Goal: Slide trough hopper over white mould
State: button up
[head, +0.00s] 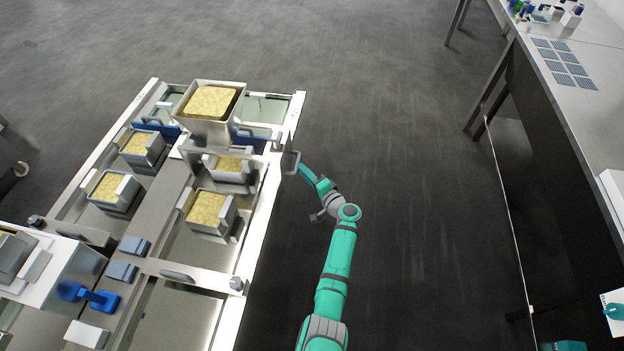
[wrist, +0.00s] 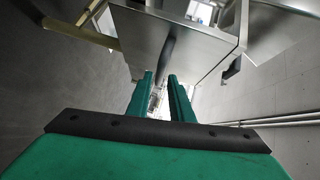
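The trough hopper (head: 225,130) is a grey metal box, wide at the top and filled with yellow curd. It stands over the far end of the press table. A grey loop handle (head: 291,163) sticks out at the table's right edge. My gripper (head: 302,168) is at this handle. In the wrist view the handle (wrist: 168,55) runs down between the tips of my two teal fingers (wrist: 160,78). The fingers are slightly apart; whether they press on it is unclear. Pale, boxy moulds with curd, such as one near the right rail (head: 220,222), stand on the table; I cannot single out the white one.
A metal rail (head: 262,215) runs along the table's right side. Open floor (head: 400,190) lies between this table and a steel bench (head: 590,120) at right.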

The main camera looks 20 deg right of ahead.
jog(key=shift+v, duration=2.35)
jog(key=shift+s, duration=0.1)
